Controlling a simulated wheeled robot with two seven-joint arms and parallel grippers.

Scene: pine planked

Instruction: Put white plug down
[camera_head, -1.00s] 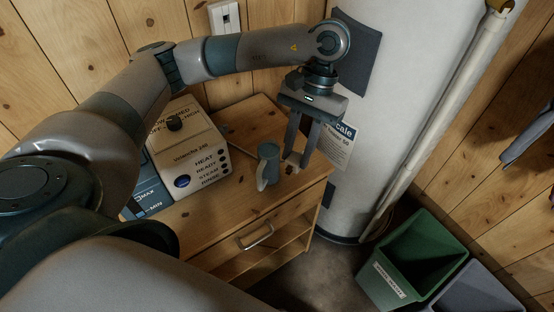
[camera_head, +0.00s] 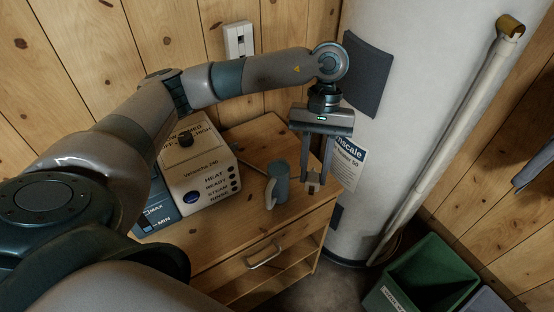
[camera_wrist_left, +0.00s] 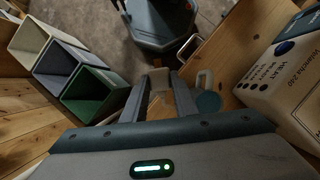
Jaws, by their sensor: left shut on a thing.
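My left gripper (camera_head: 313,179) is shut on the white plug (camera_head: 313,186), a small pale piece between its fingertips. It points down over the right part of the wooden cabinet top (camera_head: 254,226), just right of a blue-grey mug (camera_head: 281,181). I cannot tell whether the plug touches the wood. In the left wrist view the fingers (camera_wrist_left: 158,88) stand either side of a pale piece, partly hidden, with the mug (camera_wrist_left: 208,103) beside them. My right gripper is in neither view.
A white steam machine (camera_head: 198,165) with a blue base stands on the cabinet's left. A wall socket (camera_head: 239,40) is behind. A white tank (camera_head: 405,70) rises close to the cabinet's right side. A green bin (camera_head: 430,270) stands on the floor. The cabinet's front top is clear.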

